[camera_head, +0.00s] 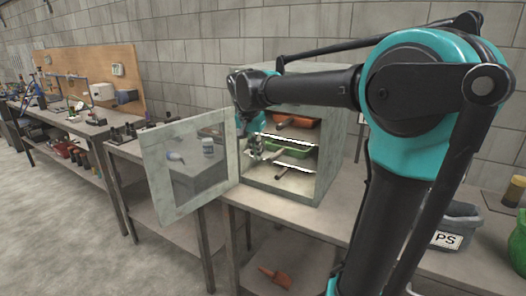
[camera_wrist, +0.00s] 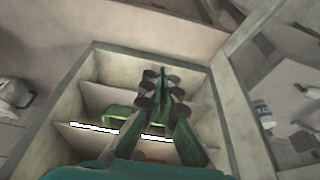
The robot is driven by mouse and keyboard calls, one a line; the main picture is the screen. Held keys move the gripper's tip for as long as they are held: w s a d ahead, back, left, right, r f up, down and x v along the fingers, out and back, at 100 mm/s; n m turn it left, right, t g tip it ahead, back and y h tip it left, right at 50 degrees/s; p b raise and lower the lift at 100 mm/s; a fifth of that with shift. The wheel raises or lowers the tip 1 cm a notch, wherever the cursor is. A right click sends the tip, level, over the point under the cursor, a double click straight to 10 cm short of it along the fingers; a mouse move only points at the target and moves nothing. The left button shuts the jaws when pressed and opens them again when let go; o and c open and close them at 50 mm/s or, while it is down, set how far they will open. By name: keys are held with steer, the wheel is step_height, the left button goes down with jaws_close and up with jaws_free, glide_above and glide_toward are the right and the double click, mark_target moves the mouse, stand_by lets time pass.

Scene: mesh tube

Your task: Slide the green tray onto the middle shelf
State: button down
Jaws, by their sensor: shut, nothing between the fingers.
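The green tray (camera_head: 292,149) is inside the open cabinet (camera_head: 327,160), in the middle compartment between two white-edged shelves. It appears to lie flat, and its front is partly hidden by my gripper. It also shows in the wrist view (camera_wrist: 118,113), left of the fingers. My gripper (camera_head: 256,151) is at the cabinet's open front, left of the green tray. In the wrist view my gripper's fingers (camera_wrist: 163,78) are together and hold nothing. I cannot tell whether they touch the tray.
An orange tray (camera_head: 300,121) lies in the compartment above. The cabinet door (camera_head: 160,183) stands open to the left. The cabinet sits on a workbench (camera_head: 312,222). A grey bin (camera_head: 452,222) stands to the right, and an orange tool (camera_head: 275,277) lies on the lower level.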

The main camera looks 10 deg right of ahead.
mark_target(270, 158)
steer(key=w+d+f, duration=0.3)
steer(key=w+f, duration=0.2)
steer(key=f, duration=0.1)
steer(key=shift+f, duration=0.35)
steer(key=shift+d, duration=0.1)
steer(key=shift+w+d, duration=0.55)
steer(key=shift+w, duration=0.25)
steer(key=shift+w+d, duration=0.55)
steer(key=shift+w, duration=0.25)
steer(key=shift+s, duration=0.1)
